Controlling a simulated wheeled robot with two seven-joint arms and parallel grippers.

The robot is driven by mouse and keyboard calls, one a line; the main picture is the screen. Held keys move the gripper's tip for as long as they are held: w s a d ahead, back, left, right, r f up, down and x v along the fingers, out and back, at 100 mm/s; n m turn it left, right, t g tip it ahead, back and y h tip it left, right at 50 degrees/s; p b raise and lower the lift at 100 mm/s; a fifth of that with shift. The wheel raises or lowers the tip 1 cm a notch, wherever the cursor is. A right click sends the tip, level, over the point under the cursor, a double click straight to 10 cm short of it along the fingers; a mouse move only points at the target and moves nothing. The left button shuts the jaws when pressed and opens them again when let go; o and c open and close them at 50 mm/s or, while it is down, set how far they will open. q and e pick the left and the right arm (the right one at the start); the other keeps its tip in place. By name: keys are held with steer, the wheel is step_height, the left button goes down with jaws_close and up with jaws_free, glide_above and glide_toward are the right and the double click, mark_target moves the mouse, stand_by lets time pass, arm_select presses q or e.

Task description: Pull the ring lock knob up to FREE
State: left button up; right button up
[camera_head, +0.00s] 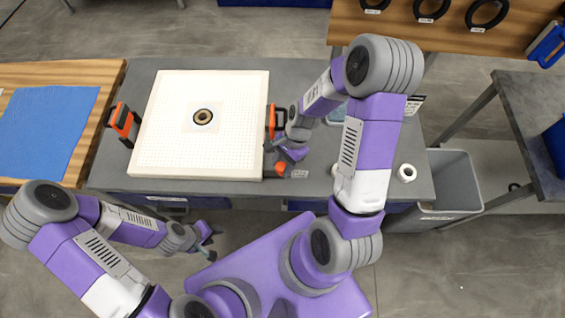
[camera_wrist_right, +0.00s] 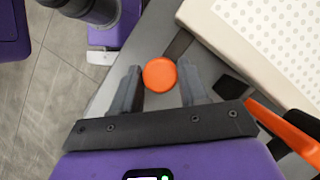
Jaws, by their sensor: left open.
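The orange round ring lock knob (camera_head: 280,168) stands at the right front corner of the white press plate (camera_head: 160,122) in the head view. In the right wrist view the knob (camera_wrist_right: 159,74) shows between the fingertips of my right gripper (camera_wrist_right: 161,84). The fingers are apart, one on each side of the knob; I cannot tell whether they touch it. In the head view my right gripper (camera_head: 278,157) is right at the knob and partly hidden by its own wrist. My left gripper (camera_head: 212,242) is open and empty, in front of the bench.
The plate has a dark-ringed centre hole (camera_head: 203,117) and orange-black handles at its left (camera_head: 124,122) and right side. A label (camera_head: 299,174) lies beside the knob. A white roll (camera_head: 406,172) stands at the bench's right end. A grey bin (camera_head: 455,185) is beyond it.

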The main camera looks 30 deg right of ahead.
jaws_close()
steer(key=shift+r+p, duration=1.15)
steer(key=shift+r, duration=0.15)
steer(key=shift+w, duration=0.1)
steer(key=shift+o, duration=2.2)
jaws_free()
steer(key=p+v, duration=0.1)
steer(key=v, duration=0.6)
steer(key=shift+r, duration=0.2)
steer(key=shift+d, duration=0.15)
